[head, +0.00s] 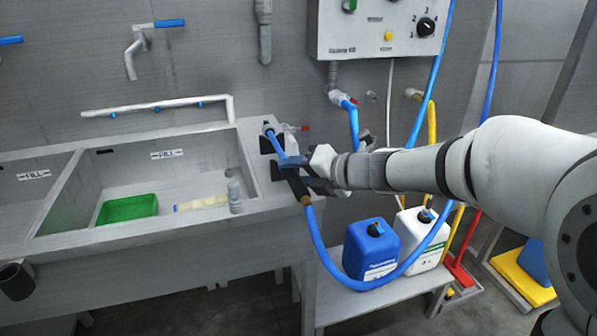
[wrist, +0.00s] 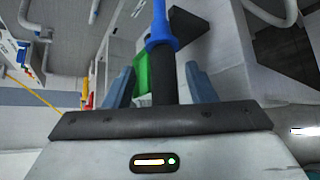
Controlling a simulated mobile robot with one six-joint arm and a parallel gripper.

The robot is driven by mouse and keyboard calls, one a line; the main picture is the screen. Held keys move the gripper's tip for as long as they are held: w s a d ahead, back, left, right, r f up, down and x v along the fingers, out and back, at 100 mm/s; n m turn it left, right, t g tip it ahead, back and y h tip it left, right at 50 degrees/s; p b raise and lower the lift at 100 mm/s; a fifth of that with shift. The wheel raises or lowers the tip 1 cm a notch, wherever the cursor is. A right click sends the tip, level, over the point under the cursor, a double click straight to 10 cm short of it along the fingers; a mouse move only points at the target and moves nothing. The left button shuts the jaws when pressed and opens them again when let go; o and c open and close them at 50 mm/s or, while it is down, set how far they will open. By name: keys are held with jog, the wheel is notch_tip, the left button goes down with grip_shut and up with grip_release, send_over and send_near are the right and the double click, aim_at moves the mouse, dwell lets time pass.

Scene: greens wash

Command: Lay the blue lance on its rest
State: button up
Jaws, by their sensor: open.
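The blue lance (head: 275,142) lies along the ledge at the right end of the sink, over its dark rest (head: 267,147). Its blue hose (head: 313,235) hangs from the near end. My gripper (head: 284,168) is at the lance's middle, its jaws open. In the wrist view the lance's black grip (wrist: 163,80) runs between the two spread fingers of my gripper (wrist: 160,82), with gaps at both sides. The blue part of the lance (wrist: 160,28) extends beyond them. My fingers partly hide the contact between lance and rest.
A blue canister (head: 371,250) and a white canister (head: 420,238) stand on a low bench under the hose loop. A control box (head: 350,30) and pipes are on the wall behind.

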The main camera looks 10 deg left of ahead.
jog(key=p+v, duration=0.1)
jog(key=v, duration=0.6)
jog(key=shift+d+r, duration=0.2)
jog(key=shift+d, duration=0.15)
jog(key=shift+s, duration=0.1)
jog(key=w+d+r+m+t+h+p, duration=0.2)
jog(key=d+r+m+t+h+p, duration=0.25)
jog(key=d+m, duration=0.5)
jog(key=w+d+r+m+t+h+p, duration=0.2)
jog(key=d+r+m+t+h+p, duration=0.15)
jog(key=d+m+h, duration=0.45)
jog(key=s+d+f+m+g+h+p, duration=0.25)
jog(key=s+d+m+g+p, duration=0.45)
jog(key=s+m, duration=0.5)
jog(key=s+a+f+m+g+y, duration=0.1)
jog(key=s+f+m+g+y, duration=0.1)
jog(key=s+m+g, duration=0.2)
jog(key=s+m, duration=0.3)
jog(key=s, duration=0.2)
jog(key=shift+s+a+y, duration=0.2)
jog(key=shift+a+y, duration=0.1)
